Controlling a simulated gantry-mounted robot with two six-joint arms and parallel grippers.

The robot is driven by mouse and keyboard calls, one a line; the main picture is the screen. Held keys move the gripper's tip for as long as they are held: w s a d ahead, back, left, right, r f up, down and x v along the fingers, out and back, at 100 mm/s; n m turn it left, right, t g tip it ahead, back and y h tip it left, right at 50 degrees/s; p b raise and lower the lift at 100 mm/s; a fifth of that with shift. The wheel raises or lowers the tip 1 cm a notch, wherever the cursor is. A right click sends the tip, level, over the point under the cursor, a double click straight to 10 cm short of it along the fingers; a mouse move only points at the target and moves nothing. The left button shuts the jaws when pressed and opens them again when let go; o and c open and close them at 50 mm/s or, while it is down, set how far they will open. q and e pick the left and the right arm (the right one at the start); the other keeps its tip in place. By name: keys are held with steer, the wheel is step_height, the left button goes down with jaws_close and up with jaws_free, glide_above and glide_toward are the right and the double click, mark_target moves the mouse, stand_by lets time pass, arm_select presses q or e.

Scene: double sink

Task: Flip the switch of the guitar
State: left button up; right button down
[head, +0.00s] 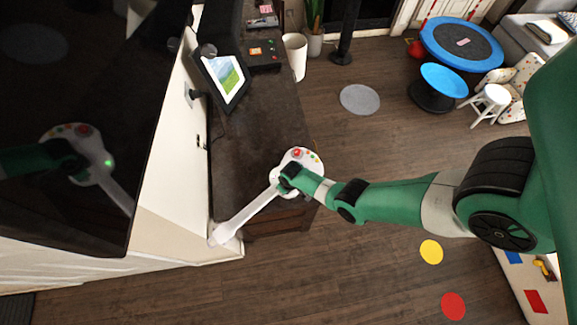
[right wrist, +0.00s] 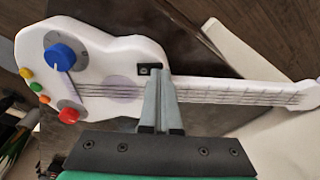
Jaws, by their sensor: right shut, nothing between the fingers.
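The white toy guitar (head: 312,160) lies at the front end of the dark cabinet top in the head view, with its neck running to the lower left. In the right wrist view the guitar (right wrist: 120,45) shows a blue knob (right wrist: 60,57) on a grey dial, a red knob (right wrist: 68,116) and small coloured buttons on its body. My left gripper is not in view.
The dark cabinet top (head: 255,125) carries a picture frame (head: 223,78) and a black box behind the guitar. A large black screen (head: 60,120) hangs on the left wall and mirrors the arm.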

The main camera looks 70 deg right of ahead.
step_height(320, 180, up, 7)
steer(key=p, duration=0.7)
